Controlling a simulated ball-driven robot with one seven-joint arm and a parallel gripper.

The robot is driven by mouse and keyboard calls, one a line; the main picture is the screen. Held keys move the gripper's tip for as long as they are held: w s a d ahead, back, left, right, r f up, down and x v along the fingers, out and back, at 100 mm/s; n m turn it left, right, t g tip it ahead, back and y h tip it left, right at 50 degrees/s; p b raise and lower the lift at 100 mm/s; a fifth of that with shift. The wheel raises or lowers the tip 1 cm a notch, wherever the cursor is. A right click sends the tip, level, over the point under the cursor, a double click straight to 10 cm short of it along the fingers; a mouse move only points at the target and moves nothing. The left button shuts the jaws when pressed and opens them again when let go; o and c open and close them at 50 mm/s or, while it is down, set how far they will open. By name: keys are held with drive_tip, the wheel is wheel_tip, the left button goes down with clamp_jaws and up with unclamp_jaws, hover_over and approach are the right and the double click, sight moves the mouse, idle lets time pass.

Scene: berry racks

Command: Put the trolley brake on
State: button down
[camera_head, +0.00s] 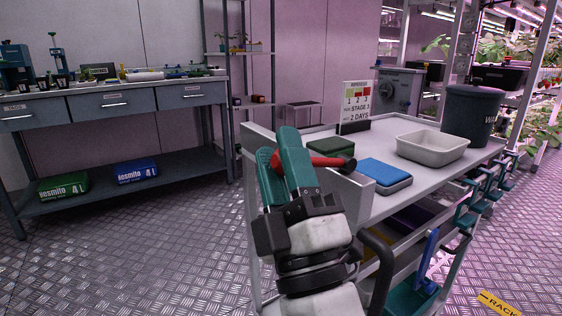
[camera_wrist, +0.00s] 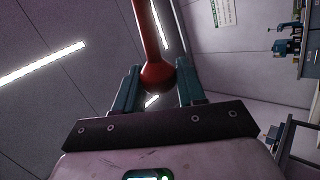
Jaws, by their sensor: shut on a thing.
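The trolley (camera_head: 418,178) stands to the right in the head view, with a pale top and a raised end panel. A red brake lever (camera_head: 328,161) with a round knob reaches leftward from near that panel. My gripper (camera_head: 280,152) has teal fingers and is shut on the lever's knob end, at the trolley's left end. In the wrist view the red lever (camera_wrist: 145,30) ends in a ball between the fingers of my gripper (camera_wrist: 160,85). The lever's pivot is hard to make out.
On the trolley are a green box (camera_head: 331,147), a blue box (camera_head: 384,174), a grey tub (camera_head: 440,161), a sign (camera_head: 355,103) and a dark bin (camera_head: 471,116). A workbench (camera_head: 115,88) stands at the left. The metal floor (camera_head: 150,240) between is clear.

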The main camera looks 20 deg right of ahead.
drive_tip(key=shift+f, duration=0.1)
drive_tip(key=c, duration=0.8)
unclamp_jaws()
drive_tip(key=shift+o, duration=0.2)
drive_tip(key=b+v, duration=0.5)
drive_tip(key=v, duration=0.5)
drive_tip(key=shift+s+f, duration=0.25)
drive_tip(key=shift+s, duration=0.05)
